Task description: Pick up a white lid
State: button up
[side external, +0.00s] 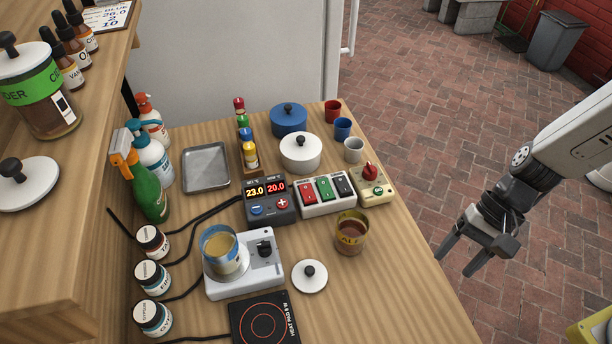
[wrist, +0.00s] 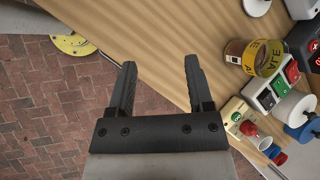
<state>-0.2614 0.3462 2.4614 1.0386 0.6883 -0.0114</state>
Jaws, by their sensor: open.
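A round white lid (side external: 309,276) with a black knob lies flat on the table, right of the hot plate with the beaker. Part of a white lid shows at the top edge of the wrist view (wrist: 257,5). Another white lid (side external: 28,184) with a dark knob lies on the raised shelf at left. A white lid (side external: 17,58) also caps the green-labelled jar. My gripper (side external: 460,269) is open and empty, off the table's right edge, apart from every lid. Its two spread fingers also show in the wrist view (wrist: 159,78).
A yellow-labelled ALE jar (side external: 351,232) stands beside the table lid. A stirrer plate (side external: 244,280) bears a beaker (side external: 220,252), with a black heat pad (side external: 265,322) in front. A switch box (side external: 325,195), pots and cups stand behind. The table's right front is clear.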

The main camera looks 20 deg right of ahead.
aim_at(314, 271)
jog(key=w+a+f+m+t+y, duration=0.1)
jog(key=a+f+m+t+y, duration=0.1)
jog(key=a+m, duration=0.2)
jog(key=w+a+f+m+t+y, duration=0.1)
jog(key=w+a+m+t+y, duration=0.1)
jog(key=a+m, duration=0.3)
jog(key=w+a+f+m+t+y, duration=0.1)
jog(key=a+f+m+t+y, duration=0.1)
jog(key=a+m, duration=0.3)
jog(key=shift+w+a+f+t, duration=0.1)
jog(key=shift+a+f+t, duration=0.1)
jog(key=shift+a, duration=0.25)
jog(key=shift+w+a+f+t, duration=0.1)
jog(key=shift+a+f+t, duration=0.1)
jog(key=shift+a, duration=0.25)
jog(key=shift+w+f+m+t, duration=0.55)
jog(key=shift+m+t, duration=0.25)
jog(key=shift+m, duration=0.2)
jog(key=shift+x, duration=1.25)
jog(key=shift+x, duration=2.6)
jog(key=shift+r, duration=0.1)
